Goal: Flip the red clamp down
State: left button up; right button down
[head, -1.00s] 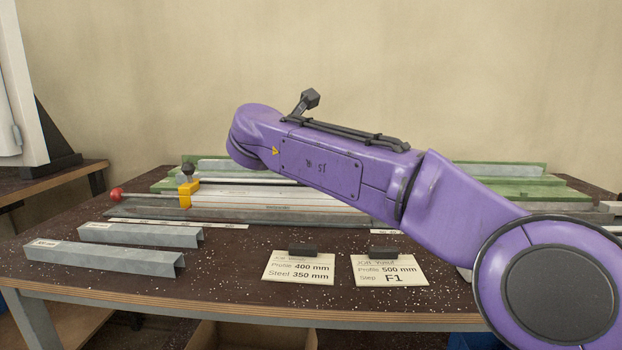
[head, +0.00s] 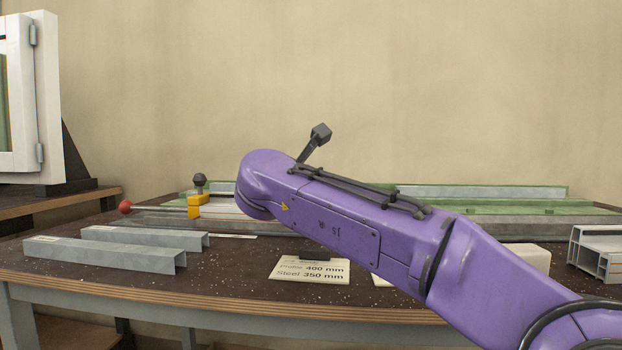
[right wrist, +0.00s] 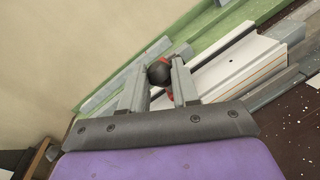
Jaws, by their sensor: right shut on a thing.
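The red clamp shows only as small red parts (right wrist: 170,92) around a black ball knob (right wrist: 159,73) in the right wrist view. My right gripper (right wrist: 160,67) is shut on this knob, with one finger on each side. The fingers hide most of the clamp, so I cannot tell its angle. In the head view my purple right arm reaches in from the right and hides the clamp and the gripper. My left gripper is not in view.
A yellow clamp (head: 196,207) with a black knob and a red ball (head: 125,207) stands at the left. Two grey profiles (head: 105,255) lie in front of it. A white profile (head: 598,254) is at the right.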

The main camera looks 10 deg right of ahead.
jog(key=shift+f, duration=0.15)
jog(key=c, duration=0.8)
grip_release()
jog(key=shift+w+d, duration=0.1)
jog(key=v, duration=1)
jog(key=shift+s, duration=0.3)
